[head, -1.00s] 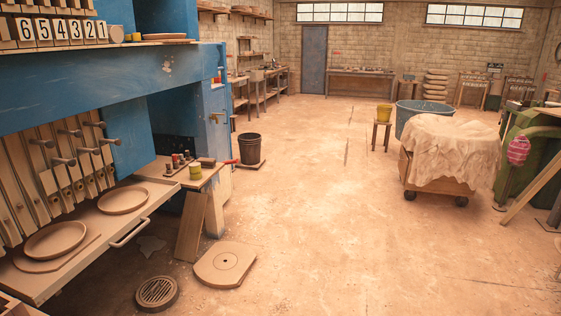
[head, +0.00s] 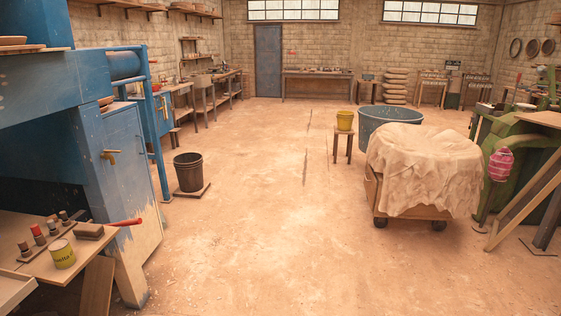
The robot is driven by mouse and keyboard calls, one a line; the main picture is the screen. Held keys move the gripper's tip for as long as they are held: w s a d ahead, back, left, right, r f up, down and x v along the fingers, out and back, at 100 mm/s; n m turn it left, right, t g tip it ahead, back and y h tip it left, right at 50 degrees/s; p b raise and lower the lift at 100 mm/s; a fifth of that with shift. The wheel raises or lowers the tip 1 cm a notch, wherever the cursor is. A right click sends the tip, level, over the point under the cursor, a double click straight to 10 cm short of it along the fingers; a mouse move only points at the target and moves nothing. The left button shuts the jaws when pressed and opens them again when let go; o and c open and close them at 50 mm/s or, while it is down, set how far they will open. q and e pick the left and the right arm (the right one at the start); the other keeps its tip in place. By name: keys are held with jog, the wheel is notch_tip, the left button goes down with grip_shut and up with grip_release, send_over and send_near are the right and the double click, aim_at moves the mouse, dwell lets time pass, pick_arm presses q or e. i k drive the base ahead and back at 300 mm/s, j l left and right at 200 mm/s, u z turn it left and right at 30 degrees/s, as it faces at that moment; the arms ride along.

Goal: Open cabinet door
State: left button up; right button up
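A blue cabinet door (head: 125,160) is on the side of the large blue machine at the left of the head view. It looks shut, with a brass handle (head: 109,156) near its upper left part. Beyond it, a second blue panel (head: 163,113) with a small brass fitting (head: 160,104) shows behind a blue post. Neither of my grippers is in view.
A black bucket (head: 188,172) is on the floor beyond. A cloth-covered cart (head: 424,170) stands right.

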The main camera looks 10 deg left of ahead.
aim_at(122, 130)
jog(key=i+u, duration=0.1)
jog(key=i, duration=0.55)
jog(key=i+u, duration=0.1)
jog(key=i, duration=0.55)
jog(key=i+l+u, duration=0.1)
jog(key=i, duration=0.55)
jog(key=i+l, duration=0.15)
jog(key=i, duration=0.5)
jog(key=u, duration=0.05)
